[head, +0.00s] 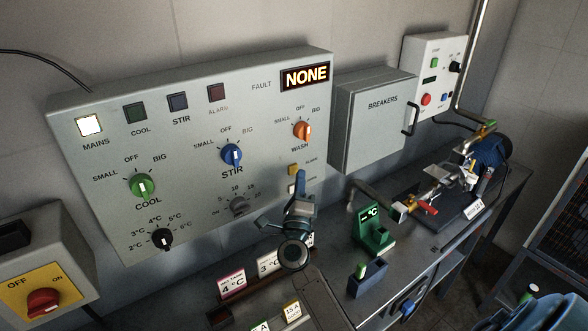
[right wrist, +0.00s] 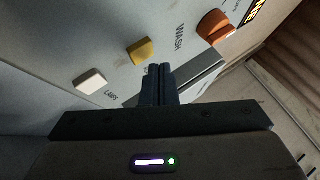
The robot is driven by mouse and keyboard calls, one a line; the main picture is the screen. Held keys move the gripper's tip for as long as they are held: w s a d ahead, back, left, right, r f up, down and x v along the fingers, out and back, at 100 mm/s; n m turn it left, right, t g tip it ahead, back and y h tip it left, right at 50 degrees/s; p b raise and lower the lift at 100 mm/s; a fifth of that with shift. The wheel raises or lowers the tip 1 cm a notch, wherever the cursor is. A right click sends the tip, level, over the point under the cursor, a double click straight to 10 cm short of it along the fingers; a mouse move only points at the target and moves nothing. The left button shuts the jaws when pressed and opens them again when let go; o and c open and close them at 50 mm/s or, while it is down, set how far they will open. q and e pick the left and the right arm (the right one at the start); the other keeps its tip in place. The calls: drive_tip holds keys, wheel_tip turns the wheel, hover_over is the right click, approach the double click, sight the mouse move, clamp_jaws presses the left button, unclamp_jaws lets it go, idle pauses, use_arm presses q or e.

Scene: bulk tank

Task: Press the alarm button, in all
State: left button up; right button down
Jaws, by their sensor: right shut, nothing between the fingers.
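The alarm button is the yellow square button (head: 293,169) low on the right part of the grey control panel (head: 80,150), with an ALARM label beside it. It also shows in the right wrist view (right wrist: 141,50). A white button (right wrist: 90,81) labelled LAMPS sits below it on the panel. My right gripper (head: 300,175) is shut and empty in front of the panel. In the right wrist view its fingertips (right wrist: 158,70) are just beside the yellow button; I cannot tell whether they touch the panel. My left gripper is not in view.
The orange WASH knob (head: 302,131) is above the button. The fault display (head: 306,76) reads NONE. The MAINS lamp (head: 90,125) is lit; the ALARM lamp (head: 217,92) is dark. The breaker box (head: 372,125) is to the right. A green meter (head: 372,228) stands on the bench.

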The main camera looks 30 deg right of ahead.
drive_tip(key=s, duration=0.2)
drive_tip(key=s+p, duration=0.1)
drive_tip(key=s, duration=0.2)
drive_tip(key=shift+d, duration=0.2)
idle(0.3)
idle(0.7)
